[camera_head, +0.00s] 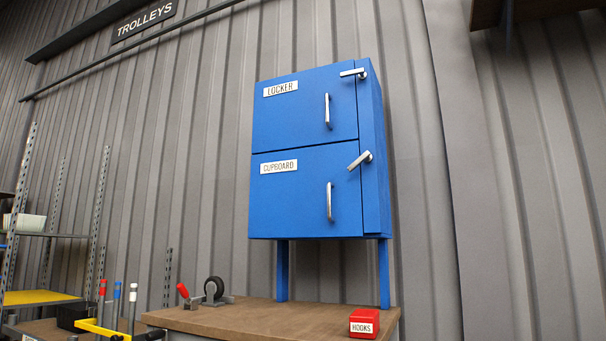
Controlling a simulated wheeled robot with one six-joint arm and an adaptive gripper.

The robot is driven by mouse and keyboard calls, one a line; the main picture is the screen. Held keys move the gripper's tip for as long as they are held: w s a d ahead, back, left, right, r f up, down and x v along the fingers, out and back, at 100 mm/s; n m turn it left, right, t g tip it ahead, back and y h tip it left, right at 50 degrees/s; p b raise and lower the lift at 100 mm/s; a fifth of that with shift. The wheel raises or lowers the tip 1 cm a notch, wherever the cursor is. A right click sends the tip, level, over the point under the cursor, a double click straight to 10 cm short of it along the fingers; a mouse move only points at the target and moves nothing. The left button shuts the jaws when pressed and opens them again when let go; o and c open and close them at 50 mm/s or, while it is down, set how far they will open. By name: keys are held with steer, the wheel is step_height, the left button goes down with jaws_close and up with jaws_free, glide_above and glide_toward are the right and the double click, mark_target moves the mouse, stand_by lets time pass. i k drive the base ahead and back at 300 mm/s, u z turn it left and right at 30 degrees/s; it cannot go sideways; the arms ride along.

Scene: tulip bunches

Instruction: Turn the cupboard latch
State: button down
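A blue two-door cabinet stands on blue legs over a brown bench. Its lower door (290,205) carries a white label reading CUPBOARD (279,166) and an upright silver pull handle (330,202). The cupboard latch (360,160) is a silver lever at this door's upper right edge. It is tilted, its free end pointing down and left over the door. The door looks shut. My gripper is not in view.
The upper door (300,115), labelled LOCKER, has its own nearly level silver latch (353,72). A red HOOKS box (363,323) and a caster wheel (214,288) sit on the bench (270,314). Metal shelving (45,235) stands at left. The space before the doors looks clear.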

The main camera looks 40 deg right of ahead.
mark_target(366, 157)
steer(key=u, duration=0.15)
steer(key=i, duration=0.7)
steer(key=z, duration=1.55)
